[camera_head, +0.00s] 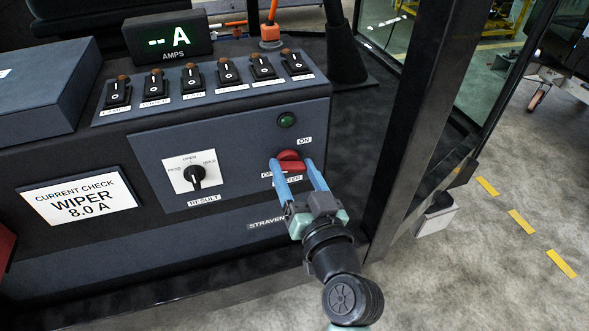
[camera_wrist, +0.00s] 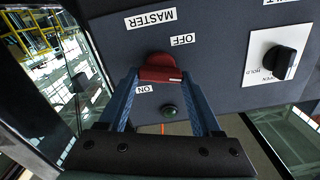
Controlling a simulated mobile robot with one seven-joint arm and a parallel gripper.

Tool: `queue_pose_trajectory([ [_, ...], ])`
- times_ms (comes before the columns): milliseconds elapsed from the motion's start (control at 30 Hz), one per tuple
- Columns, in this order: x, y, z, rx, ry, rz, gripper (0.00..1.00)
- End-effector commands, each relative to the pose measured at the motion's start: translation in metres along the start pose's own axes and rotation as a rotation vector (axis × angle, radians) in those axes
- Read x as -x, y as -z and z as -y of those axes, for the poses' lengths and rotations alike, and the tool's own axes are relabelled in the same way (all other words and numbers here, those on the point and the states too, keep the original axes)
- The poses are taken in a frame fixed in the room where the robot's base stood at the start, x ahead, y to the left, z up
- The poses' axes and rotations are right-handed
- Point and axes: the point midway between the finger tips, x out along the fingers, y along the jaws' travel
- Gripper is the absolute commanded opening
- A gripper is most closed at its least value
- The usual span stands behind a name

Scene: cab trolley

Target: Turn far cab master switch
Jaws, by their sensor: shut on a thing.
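The red master switch (camera_head: 289,155) sits on the right of the dark console's front panel. An ON label (camera_head: 304,140) is at its upper right; OFF and MASTER labels are below it, partly hidden by my gripper. My gripper (camera_head: 294,165) reaches it from the lower right, its blue fingers shut on the red handle. In the wrist view, which is turned over, the red switch (camera_wrist: 160,68) lies between the fingertips (camera_wrist: 159,77), its handle running across from one to the other. The OFF label (camera_wrist: 183,40) and ON label (camera_wrist: 145,88) show there clearly.
A dark green lamp (camera_head: 287,120) is above the switch. A black selector knob (camera_head: 195,176) is to its left. Several toggle switches (camera_head: 228,71) line the console top before a display reading "-- A" (camera_head: 169,38). A black cab post (camera_head: 415,110) stands close on the right.

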Motion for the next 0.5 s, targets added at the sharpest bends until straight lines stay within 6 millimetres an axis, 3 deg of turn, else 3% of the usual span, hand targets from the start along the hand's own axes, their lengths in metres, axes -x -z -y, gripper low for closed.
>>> queue_pose_trajectory([
  [500,0.0005,0.0001,-0.0029,-0.494,-0.002,0.001,0.10],
])
